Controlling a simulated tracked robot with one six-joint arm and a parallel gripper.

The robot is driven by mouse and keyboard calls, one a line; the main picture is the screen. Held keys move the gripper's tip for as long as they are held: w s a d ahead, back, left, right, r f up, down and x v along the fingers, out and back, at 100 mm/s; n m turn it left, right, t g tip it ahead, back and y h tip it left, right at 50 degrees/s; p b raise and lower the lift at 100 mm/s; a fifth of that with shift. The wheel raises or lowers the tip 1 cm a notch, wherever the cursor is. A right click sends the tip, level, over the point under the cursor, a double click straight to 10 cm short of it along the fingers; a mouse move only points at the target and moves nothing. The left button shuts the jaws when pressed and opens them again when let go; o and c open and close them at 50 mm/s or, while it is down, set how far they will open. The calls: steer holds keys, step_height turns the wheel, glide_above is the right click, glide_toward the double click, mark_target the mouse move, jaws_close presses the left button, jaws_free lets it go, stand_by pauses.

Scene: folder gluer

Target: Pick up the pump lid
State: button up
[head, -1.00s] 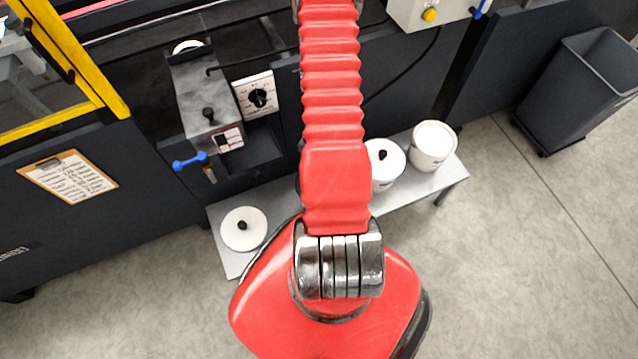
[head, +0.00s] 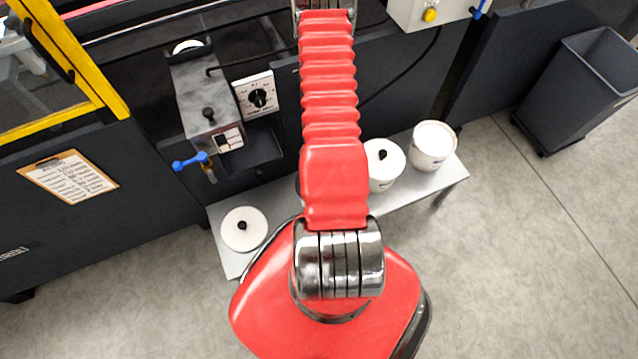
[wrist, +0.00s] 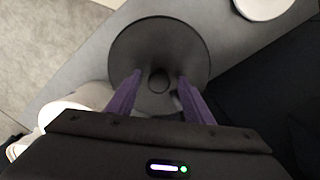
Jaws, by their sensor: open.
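A dark round lid with a small knob, which looks like the pump lid (wrist: 158,42), lies on the grey bench in the wrist view. In the head view it is hidden behind my red arm. My gripper (wrist: 160,79) is open, with its two purple fingers over the lid, one on each side of the knob. I cannot tell how far the fingertips are above the lid. In the head view my gripper is hidden by my arm.
The grey bench (head: 428,181) bears a white lid with a black knob (head: 242,229), a lidded white pot (head: 384,164) and an open white pot (head: 433,146). The dark machine (head: 90,235) stands behind; a bin (head: 580,90) is at right.

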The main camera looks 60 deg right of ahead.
steer(key=shift+f, duration=0.55)
steer(key=shift+c, duration=0.4)
jaws_close()
